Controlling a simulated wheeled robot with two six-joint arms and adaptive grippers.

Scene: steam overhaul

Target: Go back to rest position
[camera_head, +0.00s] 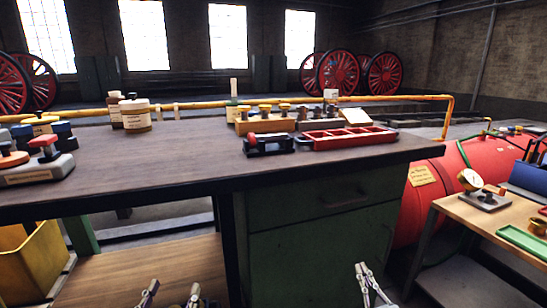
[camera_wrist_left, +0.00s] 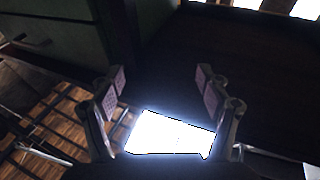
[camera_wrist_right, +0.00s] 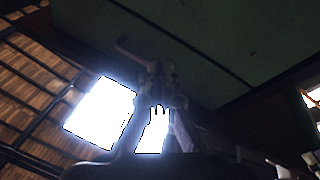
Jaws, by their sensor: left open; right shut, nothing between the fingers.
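My left gripper (camera_head: 170,293) shows at the bottom edge of the head view, low in front of the workbench (camera_head: 330,172). Its two fingers stand wide apart with nothing between them. The left wrist view shows the same open fingers (camera_wrist_left: 161,88). My right gripper (camera_head: 362,270) is at the bottom edge, right of the middle, in front of the green drawer cabinet (camera_head: 320,240). Its fingers are together and hold nothing. They also show closed, though dark and blurred, in the right wrist view (camera_wrist_right: 158,72).
The benchtop carries a red tray (camera_head: 347,138), a black device (camera_head: 268,145), bottles (camera_head: 135,114) and a stamp-like block (camera_head: 40,168). A yellow bin (camera_head: 32,262) stands lower left. A side table (camera_head: 490,222) with a gauge (camera_head: 469,180) stands right, before a red tank (camera_head: 405,200).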

